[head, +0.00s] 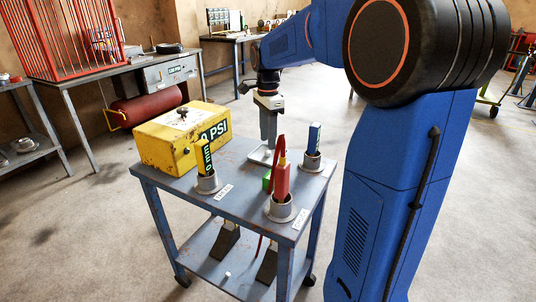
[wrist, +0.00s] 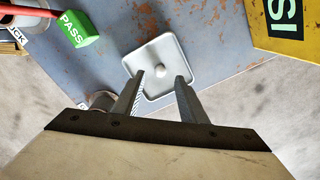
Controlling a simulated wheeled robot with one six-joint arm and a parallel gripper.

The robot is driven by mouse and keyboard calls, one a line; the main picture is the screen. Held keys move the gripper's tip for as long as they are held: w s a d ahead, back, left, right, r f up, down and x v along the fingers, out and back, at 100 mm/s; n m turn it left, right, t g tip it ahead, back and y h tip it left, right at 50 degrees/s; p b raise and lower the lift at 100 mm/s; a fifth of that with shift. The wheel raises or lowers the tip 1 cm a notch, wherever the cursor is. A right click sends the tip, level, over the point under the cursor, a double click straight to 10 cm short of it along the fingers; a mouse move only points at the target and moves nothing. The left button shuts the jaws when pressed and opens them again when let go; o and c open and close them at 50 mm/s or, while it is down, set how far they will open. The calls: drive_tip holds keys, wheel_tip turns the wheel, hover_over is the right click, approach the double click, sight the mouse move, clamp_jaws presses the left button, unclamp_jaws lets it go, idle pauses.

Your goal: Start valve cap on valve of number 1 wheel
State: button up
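A small pale rounded piece (wrist: 161,68), which looks like the valve cap, sits in the middle of a shallow grey square dish (wrist: 172,45) on the cart top. My gripper (wrist: 160,79) is open, with its two fingers apart just above the near part of the dish and nothing between them. In the head view my gripper (head: 267,142) points straight down over the dish (head: 260,156), at the back of the cart; the small piece cannot be made out there.
The blue-grey cart (head: 230,205) carries a yellow PSI box (head: 165,140) and cups holding yellow (head: 204,158), red (head: 281,180) and blue (head: 314,137) tools. A green PASS block (wrist: 77,29) lies near the red one. Dark wedges (head: 225,240) sit below. Benches line the wall.

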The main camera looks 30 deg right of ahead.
sight(269, 151)
wheel_tip(269, 151, down, 4)
drive_tip(key=shift+d+f, duration=0.1)
drive_tip(key=shift+d, duration=0.05)
clamp_jaws()
idle(0.3)
